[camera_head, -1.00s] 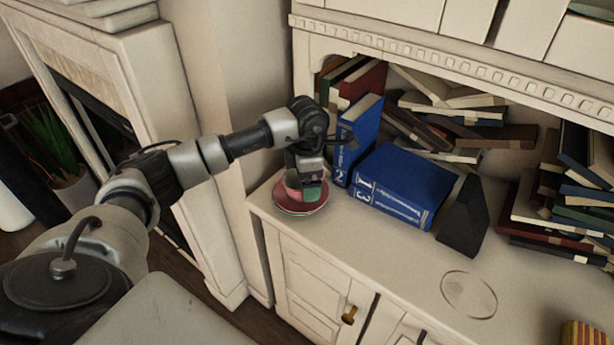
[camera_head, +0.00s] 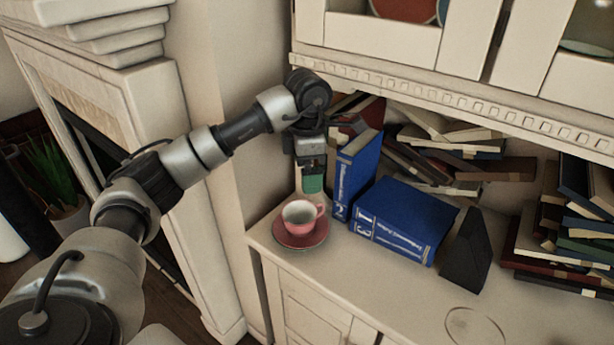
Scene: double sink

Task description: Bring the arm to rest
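My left arm comes in from the left. Its gripper (camera_head: 311,184) points down above and slightly behind a pink cup (camera_head: 298,214), apart from it. A green patch shows at its lower end, but I cannot make out whether there is a gap between the fingers. Nothing is seen hanging from it. The cup stands upright on a red saucer (camera_head: 290,239) at the left end of the cabinet top. My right gripper is not in view.
Blue books (camera_head: 405,215) stand and lie close to the right of the cup, beside a dark wedge-shaped bookend (camera_head: 466,252). Stacked books fill the shelf behind. The upper cabinet's trim (camera_head: 450,95) overhangs them. The front cabinet top (camera_head: 370,285) is mostly clear.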

